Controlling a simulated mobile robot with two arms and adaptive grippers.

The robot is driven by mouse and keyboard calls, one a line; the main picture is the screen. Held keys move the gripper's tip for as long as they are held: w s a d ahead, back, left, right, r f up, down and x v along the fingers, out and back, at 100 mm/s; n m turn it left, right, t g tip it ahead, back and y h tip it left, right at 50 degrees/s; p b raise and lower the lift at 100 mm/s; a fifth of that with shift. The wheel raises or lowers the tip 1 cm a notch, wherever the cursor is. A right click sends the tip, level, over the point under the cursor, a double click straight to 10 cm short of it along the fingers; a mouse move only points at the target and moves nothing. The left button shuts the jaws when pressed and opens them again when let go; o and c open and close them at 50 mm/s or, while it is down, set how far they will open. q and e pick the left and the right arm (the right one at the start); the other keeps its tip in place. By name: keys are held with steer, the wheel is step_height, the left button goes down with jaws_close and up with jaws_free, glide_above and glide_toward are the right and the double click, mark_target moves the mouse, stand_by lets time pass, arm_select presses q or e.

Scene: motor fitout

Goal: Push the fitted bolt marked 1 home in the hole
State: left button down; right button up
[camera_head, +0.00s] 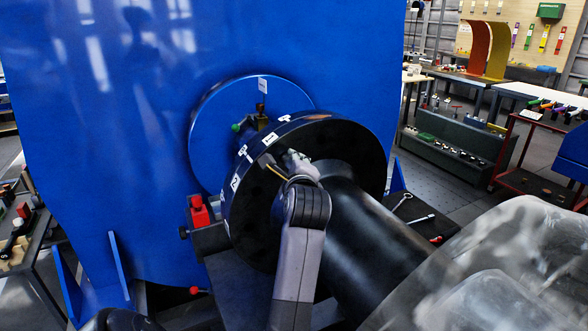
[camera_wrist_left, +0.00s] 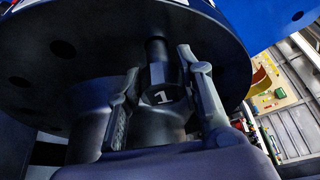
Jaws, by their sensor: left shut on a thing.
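The bolt marked 1 (camera_wrist_left: 163,97) is dark, with a white 1 on its head, in the left wrist view. Its shank runs up to the black flange (camera_wrist_left: 100,30); part of the shank shows between head and flange, so the head stands off the flange face. My left gripper (camera_wrist_left: 160,82) has one finger on each side of the head and is shut on it. In the head view my left gripper (camera_head: 298,166) is at the face of the black flange (camera_head: 250,215), near the rim label 1 (camera_head: 270,138), and hides the bolt. My right gripper is not in view.
A thick black shaft (camera_head: 375,250) sticks out from the flange, close right of my left arm. A big blue housing (camera_head: 110,130) stands behind. A red-topped block (camera_head: 199,212) sits left of the flange. Tools lie on a dark surface (camera_head: 415,207) at right.

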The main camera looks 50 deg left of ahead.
mark_target(284, 157)
arm_select(q)
steer(key=shift+w+a+r, duration=0.1)
steer(key=shift+w+a, duration=0.1)
steer(key=shift+a, duration=0.45)
steer(key=shift+w+a+r, duration=0.1)
steer(key=shift+w+a, duration=0.05)
steer(key=shift+a, duration=0.5)
steer(key=c, duration=1.1)
jaws_free()
steer(key=shift+o, duration=0.3)
steer(key=shift+f, duration=0.1)
